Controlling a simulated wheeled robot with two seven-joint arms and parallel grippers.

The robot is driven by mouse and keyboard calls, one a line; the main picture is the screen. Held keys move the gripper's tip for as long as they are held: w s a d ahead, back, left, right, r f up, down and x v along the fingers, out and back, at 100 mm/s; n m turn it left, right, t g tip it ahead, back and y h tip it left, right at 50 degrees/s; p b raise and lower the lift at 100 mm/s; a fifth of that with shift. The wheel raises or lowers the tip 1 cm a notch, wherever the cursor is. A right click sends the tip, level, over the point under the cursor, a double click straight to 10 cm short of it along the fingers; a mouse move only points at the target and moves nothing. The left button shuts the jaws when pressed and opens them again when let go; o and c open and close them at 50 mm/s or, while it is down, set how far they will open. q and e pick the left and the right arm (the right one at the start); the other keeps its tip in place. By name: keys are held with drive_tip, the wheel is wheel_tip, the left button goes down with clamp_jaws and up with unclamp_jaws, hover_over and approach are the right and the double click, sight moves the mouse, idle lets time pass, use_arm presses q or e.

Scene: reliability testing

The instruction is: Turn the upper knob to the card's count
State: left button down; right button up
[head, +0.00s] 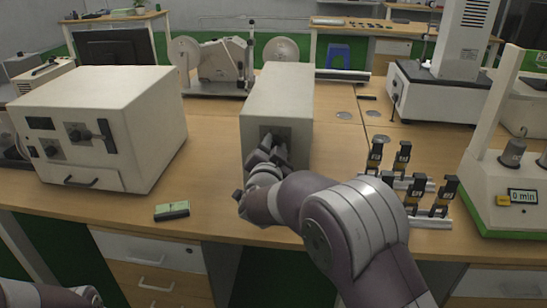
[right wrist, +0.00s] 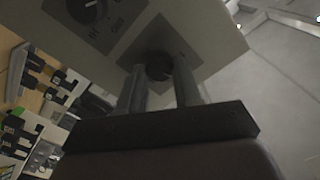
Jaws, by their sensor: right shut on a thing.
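The tall cream box (head: 290,90) stands on the bench with its narrow front toward me. My right gripper (head: 268,152) is at that front and hides most of its grey panel. In the right wrist view, the two fingers of my right gripper (right wrist: 160,85) are shut around a round dark knob (right wrist: 158,64), which I take to be the upper knob. Another dark knob (right wrist: 92,8) with a marked dial shows on the same face, clear of the fingers. I cannot make out a card with a count. My left gripper is out of frame.
A wide cream oven-like box (head: 100,120) stands at left. A small dark block with a green top (head: 172,208) lies before it. Several black clips (head: 404,158) stand at right, beside a device reading "0 min" (head: 522,196). Bare bench lies left of the tall box.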

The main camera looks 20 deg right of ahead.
drive_tip(key=shift+f+m+b, duration=0.15)
drive_tip(key=shift+m+b, duration=3.95)
drive_tip(key=shift+m, duration=0.35)
drive_tip(key=shift+f+m+b, duration=0.15)
drive_tip(key=shift+m+b, duration=3.9)
drive_tip(key=shift+m, duration=0.4)
drive_tip(key=o, duration=1)
drive_tip(key=shift+r, duration=0.1)
drive_tip(key=shift+o, duration=0.2)
drive_tip(key=p+v, duration=0.1)
drive_tip(key=v, duration=1.1)
drive_tip(key=shift+s, duration=0.35)
